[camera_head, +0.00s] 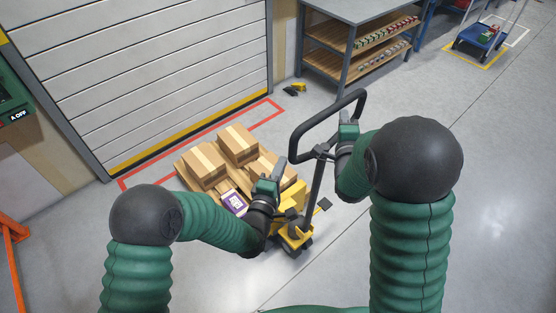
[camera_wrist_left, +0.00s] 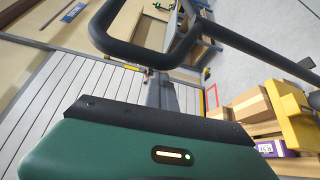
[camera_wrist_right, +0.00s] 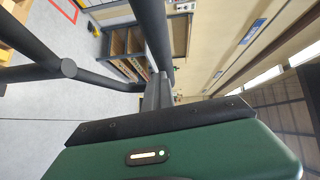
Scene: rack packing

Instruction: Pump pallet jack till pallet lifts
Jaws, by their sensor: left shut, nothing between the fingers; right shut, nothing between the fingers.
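The yellow pallet jack (camera_head: 290,230) stands in the middle of the head view. Its black loop handle (camera_head: 296,142) rises up and to the right on a dark shaft (camera_head: 317,190). The jack is at a wooden pallet (camera_head: 186,178) bearing several cardboard boxes (camera_head: 204,165); I cannot tell whether the pallet is off the floor. My left gripper (camera_head: 281,167) is shut and empty, left of the shaft and below the loop. My right gripper (camera_head: 346,112) is shut and empty at the loop's right side; the handle bar (camera_wrist_right: 152,35) passes close to its fingers, and contact is unclear.
Red tape (camera_head: 262,112) marks the floor around the pallet, before a closed roller door (camera_head: 150,75). A workbench (camera_head: 350,45) with shelves stands behind. A blue cart (camera_head: 482,37) is far right. Yellow-black items (camera_head: 294,88) lie near the door.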

